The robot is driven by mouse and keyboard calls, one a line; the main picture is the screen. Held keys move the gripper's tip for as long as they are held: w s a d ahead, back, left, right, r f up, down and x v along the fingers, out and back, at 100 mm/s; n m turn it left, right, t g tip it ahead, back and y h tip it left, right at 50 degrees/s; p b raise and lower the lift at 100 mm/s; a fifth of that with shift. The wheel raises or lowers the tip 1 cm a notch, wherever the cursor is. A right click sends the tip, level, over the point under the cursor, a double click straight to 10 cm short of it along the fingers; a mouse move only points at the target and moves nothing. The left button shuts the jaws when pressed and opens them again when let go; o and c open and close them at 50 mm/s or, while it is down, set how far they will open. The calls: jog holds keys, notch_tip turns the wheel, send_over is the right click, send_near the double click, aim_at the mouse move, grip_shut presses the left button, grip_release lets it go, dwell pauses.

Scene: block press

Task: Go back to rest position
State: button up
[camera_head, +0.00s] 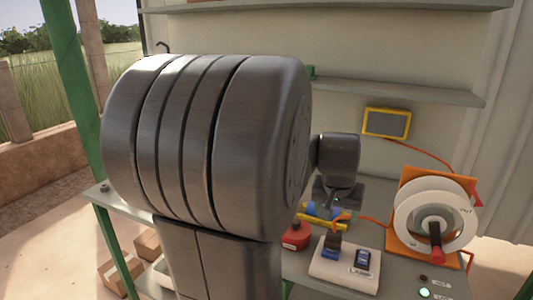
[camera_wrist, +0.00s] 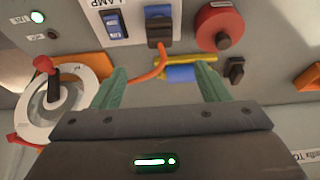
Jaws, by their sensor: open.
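In the wrist view, my gripper (camera_wrist: 163,76) is open, its two green fingers spread apart with nothing seen held between them. Beyond the fingers, a blue block (camera_wrist: 181,74) lies by a yellow part (camera_wrist: 190,61) on the grey worktop (camera_wrist: 270,70). The gap between fingers and block cannot be judged. In the head view, my dark arm fills the left and middle. My wrist hangs over the back of the worktop, and the fingers are not clearly seen there. The yellow part (camera_head: 312,218) shows just below the wrist.
A red round knob (camera_head: 295,236) and a white LAMP switch panel (camera_head: 345,263) stand at the front. A white wheel (camera_head: 436,212) with a red-handled crank is at right on an orange stand. A yellow-framed screen (camera_head: 387,122) and shelf (camera_head: 410,91) are behind. Orange cables cross the area.

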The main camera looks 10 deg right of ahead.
aim_at(334, 233)
jog(key=x, duration=1.3)
jog(key=shift+f, duration=0.3)
